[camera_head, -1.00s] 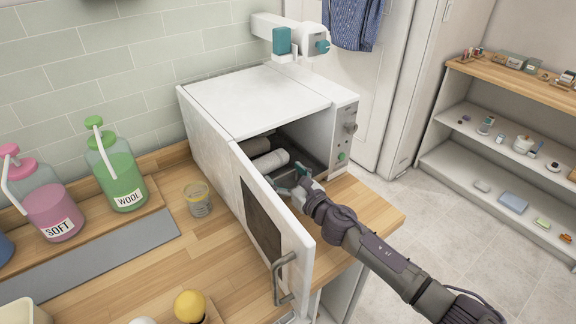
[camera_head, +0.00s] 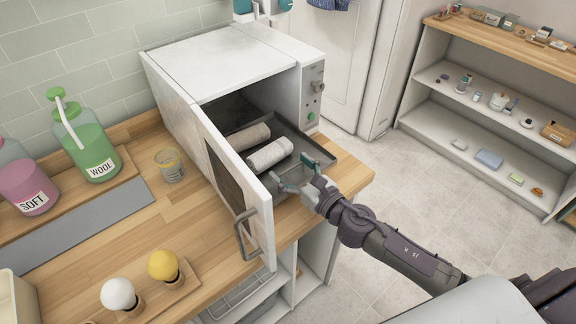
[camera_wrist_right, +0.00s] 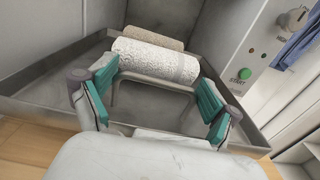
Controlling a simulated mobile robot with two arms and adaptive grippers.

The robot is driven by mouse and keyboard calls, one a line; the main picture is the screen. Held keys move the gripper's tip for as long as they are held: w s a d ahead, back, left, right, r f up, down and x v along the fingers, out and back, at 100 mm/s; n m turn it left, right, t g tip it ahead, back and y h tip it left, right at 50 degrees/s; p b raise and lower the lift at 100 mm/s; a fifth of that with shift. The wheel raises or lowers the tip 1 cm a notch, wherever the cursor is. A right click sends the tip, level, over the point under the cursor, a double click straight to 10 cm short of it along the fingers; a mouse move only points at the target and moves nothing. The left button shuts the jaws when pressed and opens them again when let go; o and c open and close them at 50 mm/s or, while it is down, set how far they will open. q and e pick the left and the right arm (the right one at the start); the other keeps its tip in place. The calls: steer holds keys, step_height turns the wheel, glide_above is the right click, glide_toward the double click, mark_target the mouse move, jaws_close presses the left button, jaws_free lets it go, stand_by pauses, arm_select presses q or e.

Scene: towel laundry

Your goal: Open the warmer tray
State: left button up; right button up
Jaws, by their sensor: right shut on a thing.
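The white warmer (camera_head: 235,55) stands on the wooden counter with its door (camera_head: 232,185) swung open. Its dark metal tray (camera_head: 318,152) sticks out of the opening, with a white rolled towel (camera_head: 270,154) and a beige rolled towel (camera_head: 248,137) on it. My right gripper (camera_head: 292,182) is at the tray's front. In the right wrist view, its teal-padded fingers (camera_wrist_right: 158,100) are at either side of the grey tray handle (camera_wrist_right: 150,80), in front of the towels. The inner end of the tray is in shadow. My left gripper is out of view.
The open door stands left of my right gripper, with its handle (camera_head: 243,235) facing outward. Bottles (camera_head: 92,150), a glass jar (camera_head: 170,165) and bulb-shaped items (camera_head: 163,266) are on the counter at left. A shelf (camera_head: 490,100) stands at right across clear floor.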

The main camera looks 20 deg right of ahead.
steer(key=o, duration=1.4)
steer(key=shift+w+d, duration=0.1)
steer(key=shift+d, duration=0.05)
steer(key=v, duration=1.2)
